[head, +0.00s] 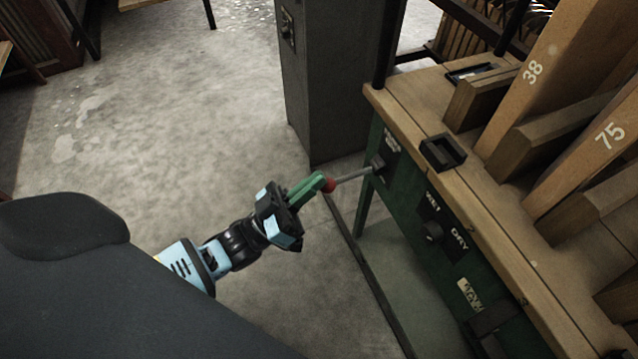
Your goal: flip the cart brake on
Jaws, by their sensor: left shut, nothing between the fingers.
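A lever with a grey rod (353,176) and a red ball knob (329,185) sticks out to the left from the green side panel (405,195) of the wooden-topped bench or cart. My left gripper (318,184) is at the knob, with its green fingers shut and nothing between them. The fingertips look to be touching or right beside the knob; I cannot tell which. The rod points nearly level, slightly down toward the knob. My right gripper is not in view.
A dial marked WET and DRY (433,232) sits lower on the same panel. Wooden boards numbered 38 and 75 (600,135) stand on the top (415,95). A grey metal cabinet (335,75) stands behind the lever. Concrete floor (190,120) is open to the left.

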